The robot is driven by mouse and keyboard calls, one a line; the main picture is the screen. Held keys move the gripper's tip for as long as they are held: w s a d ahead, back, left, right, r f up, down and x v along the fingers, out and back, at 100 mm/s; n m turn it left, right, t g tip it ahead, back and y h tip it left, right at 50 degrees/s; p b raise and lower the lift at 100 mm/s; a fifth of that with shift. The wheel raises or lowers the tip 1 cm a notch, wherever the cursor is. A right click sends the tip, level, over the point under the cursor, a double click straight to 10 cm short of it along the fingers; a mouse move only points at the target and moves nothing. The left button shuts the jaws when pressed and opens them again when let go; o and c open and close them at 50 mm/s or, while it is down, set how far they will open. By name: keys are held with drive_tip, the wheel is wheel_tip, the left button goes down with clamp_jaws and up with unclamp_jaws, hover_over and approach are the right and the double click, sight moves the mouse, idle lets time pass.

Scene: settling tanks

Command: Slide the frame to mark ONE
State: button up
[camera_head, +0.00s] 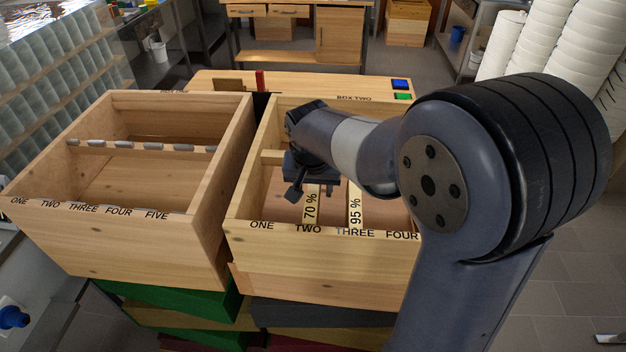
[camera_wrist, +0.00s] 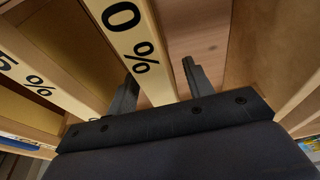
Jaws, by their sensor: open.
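Box two (camera_head: 300,245) is an open wooden box with marks ONE to FOUR visible along its front rim. A frame labelled 70 % (camera_head: 310,207) hangs in it near mark TWO. A frame labelled 95 % (camera_head: 354,212) hangs near mark THREE. My gripper (camera_head: 300,188) is over the box at the 70 % frame, partly hidden by my wrist. In the wrist view my gripper (camera_wrist: 159,76) is open, with one finger on each side of the 70 % bar (camera_wrist: 128,32). The 95 % bar (camera_wrist: 45,88) lies to the left there. I cannot tell whether the fingers touch the bar.
A second open wooden box (camera_head: 125,245), with marks ONE to FIVE, stands close at the left. A red upright piece (camera_head: 260,81) and blue and green buttons (camera_head: 400,86) are on the wooden board behind. My arm hides the right part of box two.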

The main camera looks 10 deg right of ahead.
drive_tip(key=shift+x, duration=1)
clamp_jaws()
drive_tip(key=shift+a, duration=0.1)
drive_tip(key=w+a, duration=0.1)
drive_tip(key=a, duration=0.7)
drive_tip(key=shift+w, duration=0.25)
idle(0.5)
idle(0.5)
unclamp_jaws()
